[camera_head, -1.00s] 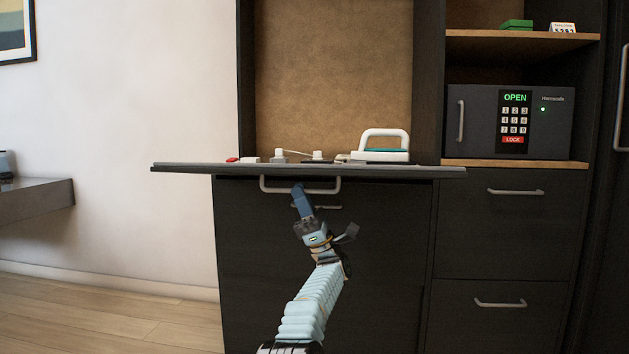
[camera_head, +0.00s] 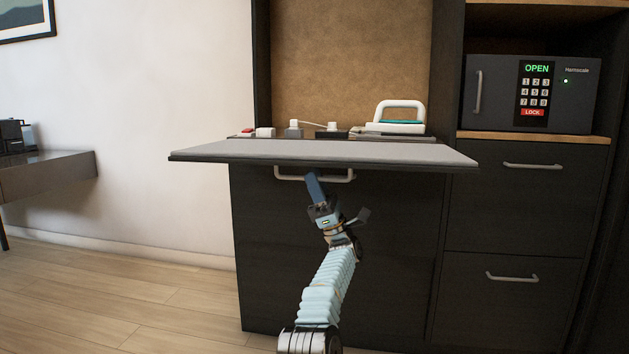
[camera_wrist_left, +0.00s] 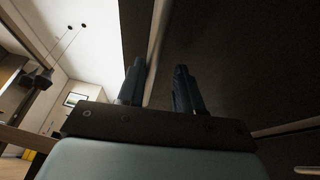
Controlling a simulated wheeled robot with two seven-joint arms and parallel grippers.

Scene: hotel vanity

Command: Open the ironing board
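The ironing board (camera_head: 330,153) is a long grey-topped board lying roughly flat, jutting out from the dark cabinet. A light metal bar handle (camera_head: 342,178) hangs under its front edge. My left gripper (camera_head: 313,178) reaches up from below and overlaps this handle in the head view. In the left wrist view its two dark fingers (camera_wrist_left: 160,75) stand apart, and a pale bar or edge (camera_wrist_left: 156,40) runs through the gap between them. I cannot tell whether the fingers touch it. My right gripper is in neither view.
A white iron (camera_head: 398,116) stands behind the board, with small plugs and a red item (camera_head: 247,131) left of it. A safe (camera_head: 530,95) reading OPEN sits on a wooden shelf at the right. Drawer handles (camera_head: 533,165) stick out below it. The floor at left is clear.

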